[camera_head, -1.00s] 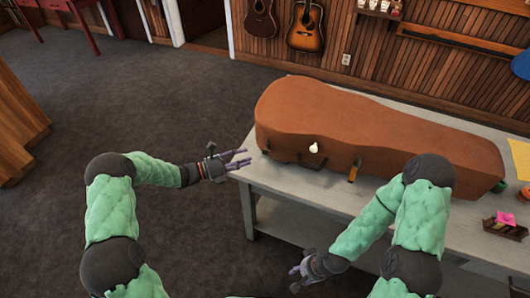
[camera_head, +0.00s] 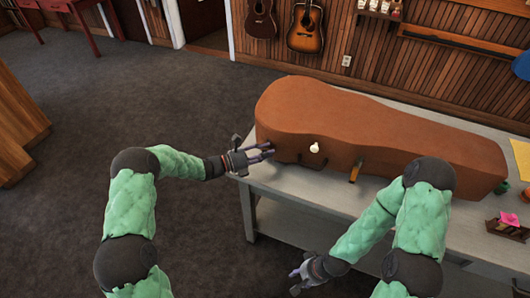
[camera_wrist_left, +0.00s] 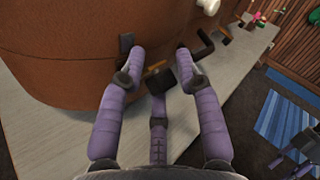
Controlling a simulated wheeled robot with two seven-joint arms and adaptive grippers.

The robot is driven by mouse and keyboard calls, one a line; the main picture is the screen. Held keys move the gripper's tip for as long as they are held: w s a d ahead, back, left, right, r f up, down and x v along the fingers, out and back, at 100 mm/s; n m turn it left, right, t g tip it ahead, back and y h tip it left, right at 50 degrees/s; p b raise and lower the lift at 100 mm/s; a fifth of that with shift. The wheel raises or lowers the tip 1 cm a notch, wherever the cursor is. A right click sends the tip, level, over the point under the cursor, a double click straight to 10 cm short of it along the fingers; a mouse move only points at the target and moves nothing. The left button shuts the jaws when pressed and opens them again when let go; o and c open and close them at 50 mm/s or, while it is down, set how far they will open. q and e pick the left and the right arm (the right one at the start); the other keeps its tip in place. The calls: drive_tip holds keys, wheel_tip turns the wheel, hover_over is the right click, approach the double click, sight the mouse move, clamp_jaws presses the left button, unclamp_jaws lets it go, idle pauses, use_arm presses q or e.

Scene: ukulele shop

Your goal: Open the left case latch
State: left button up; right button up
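A brown instrument case (camera_head: 370,115) lies on the grey table with its lid down. On its front side a small dark latch plate (camera_wrist_left: 126,43) shows in the left wrist view, close to one fingertip; a brass-coloured piece (camera_wrist_left: 156,66) is between the fingers. I cannot tell whether they touch it. My left gripper (camera_head: 268,151) is open at the case's left front; its spread fingers also show in the left wrist view (camera_wrist_left: 160,62). The left latch is mostly hidden in the head view. My right gripper (camera_head: 294,275) is open and empty, low in front of the table.
A white knob (camera_head: 314,148) and a dark handle (camera_head: 313,164) are on the case front, right of my left gripper. Another latch (camera_head: 356,170) hangs further right. The grey table (camera_head: 290,195) has a small rack with a pink item (camera_head: 510,218) at right.

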use_arm(q)
clamp_jaws()
drive_tip(key=shift+f, duration=0.1)
